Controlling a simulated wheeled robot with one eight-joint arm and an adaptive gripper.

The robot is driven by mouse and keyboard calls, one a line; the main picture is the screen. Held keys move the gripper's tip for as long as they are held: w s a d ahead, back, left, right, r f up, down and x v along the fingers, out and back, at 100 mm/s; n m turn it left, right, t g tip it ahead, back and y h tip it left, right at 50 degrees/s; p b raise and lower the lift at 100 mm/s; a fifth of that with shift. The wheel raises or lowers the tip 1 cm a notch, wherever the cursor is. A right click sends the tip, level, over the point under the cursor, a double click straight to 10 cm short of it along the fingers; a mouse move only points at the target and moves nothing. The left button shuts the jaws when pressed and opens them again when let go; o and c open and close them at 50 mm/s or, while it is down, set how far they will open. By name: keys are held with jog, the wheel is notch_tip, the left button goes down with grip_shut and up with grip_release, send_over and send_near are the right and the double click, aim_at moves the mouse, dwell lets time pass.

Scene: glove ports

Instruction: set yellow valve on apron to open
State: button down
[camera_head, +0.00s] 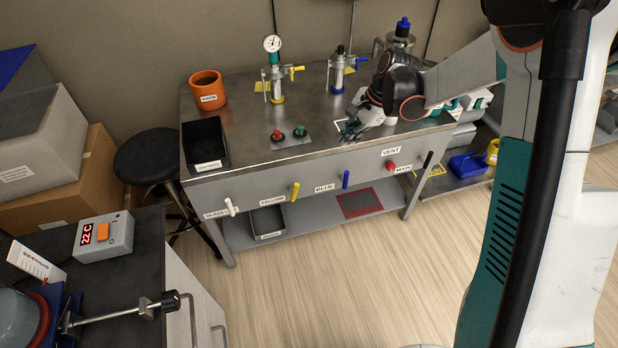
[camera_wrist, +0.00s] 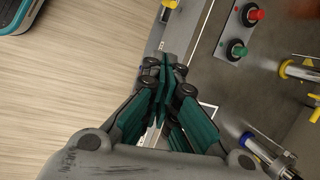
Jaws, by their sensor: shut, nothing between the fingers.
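The yellow valve (camera_head: 295,192) is a short lever on the front apron of the steel bench, right of the YELLOW label (camera_head: 272,199). Its handle stands nearly upright in the head view. A yellow piece (camera_wrist: 170,4), apparently this valve, shows cut off at the top edge of the wrist view. My gripper (camera_head: 350,130) is above the bench top near its front edge, to the right of the valve and higher, apart from it. In the wrist view my gripper (camera_wrist: 165,80) has its teal fingers together, with nothing between them.
On the apron are a white lever (camera_head: 229,207), a blue lever (camera_head: 346,179) and a red knob (camera_head: 391,167). The bench top holds a red and green button plate (camera_head: 290,137), a black tray (camera_head: 205,145) and two cylinders with yellow and blue bands. The floor in front is clear.

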jog(key=w+a+f+m+g+y+p, duration=0.1)
jog(key=w+f+m, duration=0.1)
jog(key=f, duration=0.6)
jog(key=w+a+f+m+g, duration=0.1)
jog(key=a+f+m, duration=0.1)
jog(key=f, duration=0.6)
jog(key=s+a+f+b, duration=0.1)
jog(key=a+f+b, duration=0.4)
jog(key=a+f, duration=0.3)
jog(key=shift+f+y, duration=0.3)
jog(key=shift+f, duration=0.25)
jog(key=shift+a, duration=0.15)
jog(key=h, duration=0.1)
jog(key=a+r+h, duration=0.1)
jog(key=a+h+p, duration=0.1)
jog(key=shift+s+a+r+t, duration=0.15)
jog(key=shift+s+t, duration=0.15)
jog(key=shift+a, duration=0.1)
